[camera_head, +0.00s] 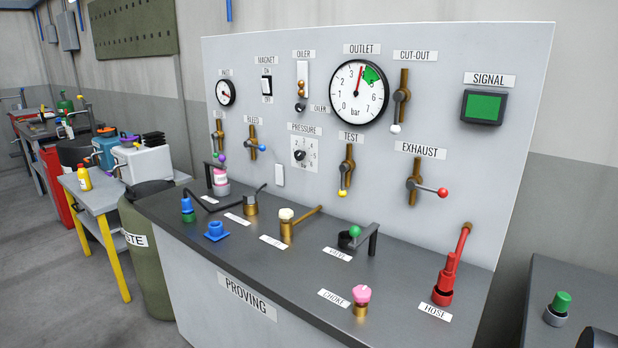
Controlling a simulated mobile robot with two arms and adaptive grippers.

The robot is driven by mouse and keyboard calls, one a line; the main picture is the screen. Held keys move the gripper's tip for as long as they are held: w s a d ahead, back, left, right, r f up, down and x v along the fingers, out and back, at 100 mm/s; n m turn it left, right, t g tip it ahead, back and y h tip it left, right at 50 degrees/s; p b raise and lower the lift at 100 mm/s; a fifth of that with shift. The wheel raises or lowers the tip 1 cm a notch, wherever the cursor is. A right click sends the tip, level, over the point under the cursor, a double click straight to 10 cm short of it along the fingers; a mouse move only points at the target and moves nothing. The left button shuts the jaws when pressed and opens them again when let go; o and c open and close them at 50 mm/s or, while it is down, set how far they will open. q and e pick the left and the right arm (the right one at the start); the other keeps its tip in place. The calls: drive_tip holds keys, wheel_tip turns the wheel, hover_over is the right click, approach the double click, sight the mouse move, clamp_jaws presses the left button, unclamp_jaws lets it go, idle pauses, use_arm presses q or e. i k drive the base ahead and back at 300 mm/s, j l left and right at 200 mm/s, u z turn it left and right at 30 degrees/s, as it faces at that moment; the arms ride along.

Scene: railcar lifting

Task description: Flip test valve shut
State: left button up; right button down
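The test valve (346,168) is on the grey upright panel, under the TEST label (351,136). It has a brass vertical body and a grey hub. Its lever points down along the pipe, with a yellow ball (342,193) at its lower end. Nothing touches it. The OUTLET gauge (357,92) above it has a red needle pointing nearly straight up, beside a green band. Neither of my grippers is in view.
Right of the test valve, the exhaust valve (414,184) has its red-ball lever pointing right. The cut-out valve (401,95) has its white-ball lever down. The bench top (400,258) below carries several fittings, including a green-knobbed part (355,236) and a red hose fitting (446,278).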

sight(345, 167)
drive_tip(key=i+j, duration=0.15)
drive_tip(key=j, duration=0.2)
drive_tip(key=i+j+z, duration=0.1)
drive_tip(key=j, duration=0.2)
drive_tip(key=i+j, duration=0.2)
drive_tip(key=j, duration=0.15)
drive_tip(key=i+j+z, duration=0.1)
drive_tip(key=j, duration=0.25)
drive_tip(key=i+j, duration=0.2)
drive_tip(key=j, duration=0.15)
drive_tip(key=i+j+z, duration=0.1)
drive_tip(key=j, duration=0.25)
drive_tip(key=i+j, duration=0.15)
drive_tip(key=j, duration=0.2)
